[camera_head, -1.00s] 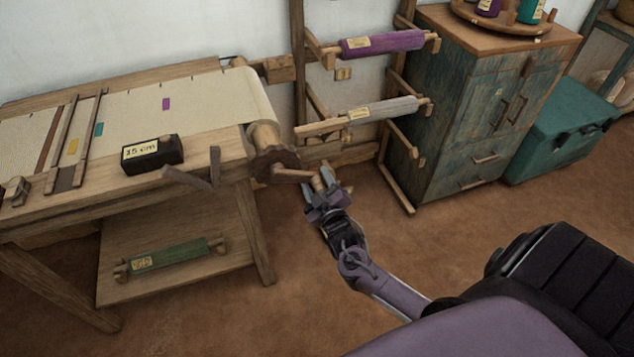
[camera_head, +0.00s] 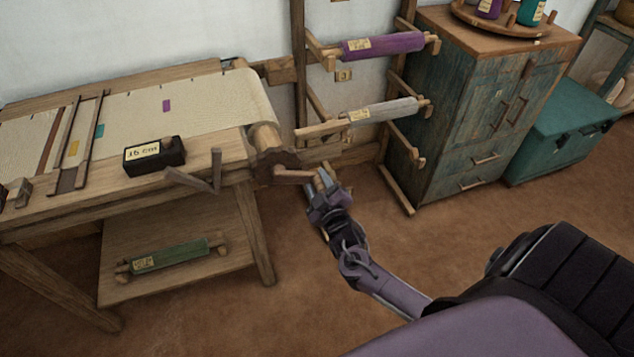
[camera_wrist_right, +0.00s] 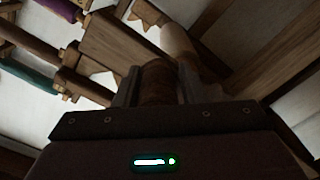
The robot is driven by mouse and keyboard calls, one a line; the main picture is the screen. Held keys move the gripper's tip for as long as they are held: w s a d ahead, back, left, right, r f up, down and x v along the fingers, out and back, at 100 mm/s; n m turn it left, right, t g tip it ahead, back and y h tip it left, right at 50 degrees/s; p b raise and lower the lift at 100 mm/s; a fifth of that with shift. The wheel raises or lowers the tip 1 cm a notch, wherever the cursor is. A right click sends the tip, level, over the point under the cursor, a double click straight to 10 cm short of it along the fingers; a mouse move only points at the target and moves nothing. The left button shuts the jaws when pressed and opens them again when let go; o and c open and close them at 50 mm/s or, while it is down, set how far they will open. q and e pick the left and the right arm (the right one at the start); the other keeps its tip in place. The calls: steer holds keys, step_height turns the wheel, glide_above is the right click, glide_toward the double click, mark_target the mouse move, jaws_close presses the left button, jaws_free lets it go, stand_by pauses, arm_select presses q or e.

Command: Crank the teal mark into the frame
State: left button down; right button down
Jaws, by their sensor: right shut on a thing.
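The teal mark (camera_head: 99,131) lies on the cream cloth, just right of the right bar of the wooden frame (camera_head: 90,138). A yellow mark (camera_head: 74,147) shows between the frame's bars, and a purple mark (camera_head: 167,105) lies farther right. The crank (camera_head: 292,177) sticks out from the dark wheel (camera_head: 272,166) at the loom's right end. My right gripper (camera_head: 322,183) is shut on the crank's handle; in the right wrist view the brown handle (camera_wrist_right: 158,82) stands between the two fingers. The black counter box (camera_head: 154,155) appears to read 16 cm. My left gripper is out of view.
A wooden lever (camera_head: 216,170) stands between the counter box and the wheel. A rack with a purple roll (camera_head: 383,45) and a grey roll (camera_head: 386,112) stands behind my gripper. A green roll (camera_head: 170,255) lies on the lower shelf. The floor around my right forearm is clear.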

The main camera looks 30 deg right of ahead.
steer(key=r+n+p, duration=0.8)
steer(key=p, duration=0.1)
steer(key=shift+d+r, duration=0.15)
steer(key=shift+d, duration=0.05)
steer(key=r+n+p, duration=0.1)
steer(key=a+r+n+p, duration=0.1)
steer(key=n+p, duration=0.1)
steer(key=shift+w, duration=0.2)
steer(key=shift+w+a+r+n+p, duration=0.1)
steer(key=shift+a+r+n+p, duration=0.4)
steer(key=shift+n, duration=0.2)
steer(key=c, duration=1.1)
jaws_free()
steer(key=shift+f, duration=0.1)
steer(key=shift+o, duration=0.2)
steer(key=shift+a+f, duration=0.1)
steer(key=shift+s+f, duration=0.15)
steer(key=shift+s, duration=0.3)
steer(key=v, duration=0.7)
steer(key=shift+b, duration=0.35)
